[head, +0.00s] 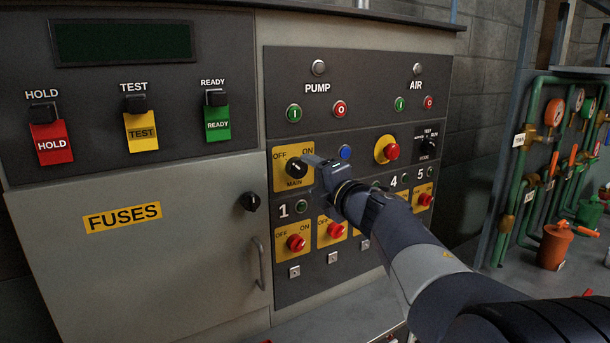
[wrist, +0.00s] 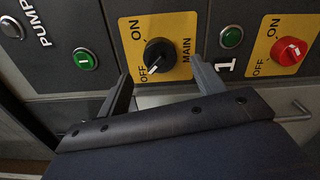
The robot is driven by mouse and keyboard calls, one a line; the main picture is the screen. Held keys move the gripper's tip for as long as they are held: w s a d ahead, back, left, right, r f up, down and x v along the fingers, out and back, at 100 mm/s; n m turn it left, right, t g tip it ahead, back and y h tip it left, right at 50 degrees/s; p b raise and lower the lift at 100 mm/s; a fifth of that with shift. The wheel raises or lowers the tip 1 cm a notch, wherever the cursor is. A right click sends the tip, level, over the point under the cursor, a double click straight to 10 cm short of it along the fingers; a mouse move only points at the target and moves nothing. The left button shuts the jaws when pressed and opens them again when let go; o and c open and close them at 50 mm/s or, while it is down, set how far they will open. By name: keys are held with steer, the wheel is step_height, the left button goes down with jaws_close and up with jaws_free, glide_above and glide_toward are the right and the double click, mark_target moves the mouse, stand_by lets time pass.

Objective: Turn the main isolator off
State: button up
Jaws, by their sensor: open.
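The main isolator is a black rotary knob (head: 296,168) on a yellow plate marked OFF, ON and MAIN, at the left of the dark switch panel. In the wrist view the knob (wrist: 159,53) shows a white pointer mark on its side towards the OFF label. My gripper (head: 317,168) is open at the right of the knob in the head view. In the wrist view the gripper (wrist: 161,72) has its two fingertips apart, one to either side of the knob's line. I see no clear contact. My gripper hides part of the panel right of the knob.
Red OFF/ON knobs (head: 296,243) sit in a row below. A blue button (head: 345,153) and a red emergency-type button (head: 392,151) lie to the right. Pump buttons (head: 294,114) are above. A grey fuse door (head: 140,240) with a handle stands left.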

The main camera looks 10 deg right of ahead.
mark_target(302, 171)
steer(key=v, duration=0.6)
steer(key=x, duration=1)
steer(key=shift+w+a+p, duration=0.15)
steer(key=shift+w+p, duration=0.15)
steer(key=shift+w, duration=0.05)
steer(key=shift+s, duration=0.1)
